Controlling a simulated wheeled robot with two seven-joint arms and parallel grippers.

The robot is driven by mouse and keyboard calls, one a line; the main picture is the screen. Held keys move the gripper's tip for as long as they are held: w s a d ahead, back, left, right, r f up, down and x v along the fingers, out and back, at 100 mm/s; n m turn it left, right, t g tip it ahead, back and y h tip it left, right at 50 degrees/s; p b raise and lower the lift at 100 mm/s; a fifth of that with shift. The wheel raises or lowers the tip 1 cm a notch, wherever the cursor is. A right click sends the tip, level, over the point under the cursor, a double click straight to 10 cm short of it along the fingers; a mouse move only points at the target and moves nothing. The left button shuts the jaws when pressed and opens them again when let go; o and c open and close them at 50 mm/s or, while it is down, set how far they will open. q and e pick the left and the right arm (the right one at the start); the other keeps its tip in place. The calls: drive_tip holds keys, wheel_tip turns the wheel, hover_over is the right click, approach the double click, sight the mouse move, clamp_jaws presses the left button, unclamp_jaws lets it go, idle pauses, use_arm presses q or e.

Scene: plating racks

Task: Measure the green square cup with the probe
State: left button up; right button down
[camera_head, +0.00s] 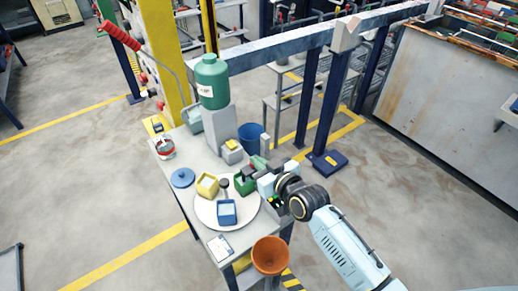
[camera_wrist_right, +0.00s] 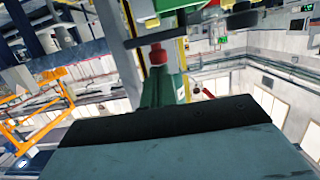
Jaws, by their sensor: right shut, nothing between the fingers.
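The green square cup (camera_head: 244,186) stands on the right part of a round white plate, on the workbench. My right gripper (camera_head: 252,171) is shut and empty, right beside the cup and partly over its far right side in the head view. I cannot tell if it touches the cup. A dark round-headed tool (camera_head: 224,184) lies on the plate between the cups; I cannot tell if it is the probe. My left gripper is not in view.
The plate (camera_head: 207,219) also bears a yellow square cup (camera_head: 207,186) and a blue one (camera_head: 227,212). A green bottle (camera_head: 212,82) stands on a grey block behind. A blue bucket (camera_head: 251,137) and an orange funnel-like bowl (camera_head: 270,254) are near the bench's right side.

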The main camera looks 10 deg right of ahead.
drive_tip(key=shift+s+f, duration=0.1)
drive_tip(key=shift+f, duration=0.1)
wheel_tip(320, 180, up, 5)
drive_tip(key=p, duration=0.5)
drive_tip(key=b+v, duration=0.1)
drive_tip(key=v, duration=0.8)
drive_tip(key=shift+s+d+f, duration=0.25)
drive_tip(key=shift+s, duration=0.1)
idle(0.5)
